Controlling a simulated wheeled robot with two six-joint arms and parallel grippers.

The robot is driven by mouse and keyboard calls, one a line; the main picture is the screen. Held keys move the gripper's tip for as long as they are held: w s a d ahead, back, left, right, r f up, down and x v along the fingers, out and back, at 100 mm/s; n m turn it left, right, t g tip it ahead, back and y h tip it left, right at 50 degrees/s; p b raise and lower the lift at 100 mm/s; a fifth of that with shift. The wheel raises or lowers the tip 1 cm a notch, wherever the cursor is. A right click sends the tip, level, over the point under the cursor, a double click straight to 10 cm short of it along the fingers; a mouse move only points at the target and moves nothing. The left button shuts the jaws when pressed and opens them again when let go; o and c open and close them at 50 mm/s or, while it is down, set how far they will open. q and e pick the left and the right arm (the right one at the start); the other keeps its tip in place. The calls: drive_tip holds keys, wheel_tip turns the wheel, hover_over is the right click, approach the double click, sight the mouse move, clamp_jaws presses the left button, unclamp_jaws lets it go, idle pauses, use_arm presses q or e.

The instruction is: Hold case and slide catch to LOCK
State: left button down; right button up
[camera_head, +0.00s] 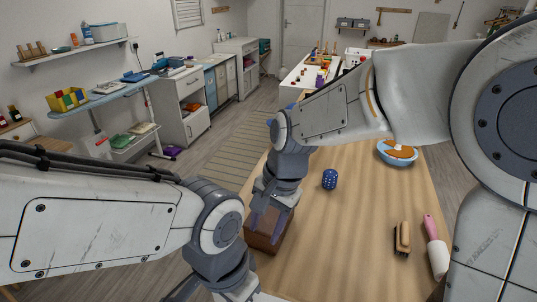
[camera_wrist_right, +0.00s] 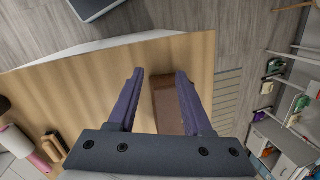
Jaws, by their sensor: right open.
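A brown case (camera_head: 268,240), a plain block-like box, sits at the left edge of the wooden table. My right gripper (camera_head: 264,222) points down over it with its purple fingers apart and nothing held between them. In the right wrist view, the open fingers (camera_wrist_right: 158,74) frame part of the brown case (camera_wrist_right: 166,105), which lies beyond them, partly behind the right-hand finger. I cannot make out a catch or LOCK marking. My left arm comes in at lower left; its gripper is below the picture's edge.
The table's middle is clear.

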use_arm(q)
wheel_tip(320, 180, up, 5)
drive_tip(key=p, duration=0.4)
drive_tip(key=shift+r, duration=0.1)
drive_tip(key=c, duration=1.1)
unclamp_jaws()
drive_tip(key=o, duration=0.5)
drive_tip(key=shift+w, duration=0.1)
drive_tip(key=o, duration=0.3)
drive_tip(key=shift+w+f+n+g, duration=0.15)
drive_tip(key=shift+f+n+g, duration=0.15)
drive_tip(key=shift+g, duration=0.2)
drive_tip(key=shift+o, duration=0.2)
drive_tip(key=n+t+h, duration=0.3)
drive_tip(key=n+h, duration=1.1)
drive_tip(key=h, duration=0.1)
approach(261, 235)
drive_tip(key=shift+y, duration=0.3)
drive_tip(key=x, duration=0.8)
drive_tip(key=shift+d+r, duration=0.2)
drive_tip(key=shift+d, duration=0.05)
use_arm(e)
drive_tip(key=w+d+m+y, duration=0.1)
drive_tip(key=w+m, duration=1.3)
drive_tip(key=w, duration=0.4)
drive_tip(key=shift+d+r+t+y, duration=0.25)
drive_tip(key=shift+d+t+y, duration=0.05)
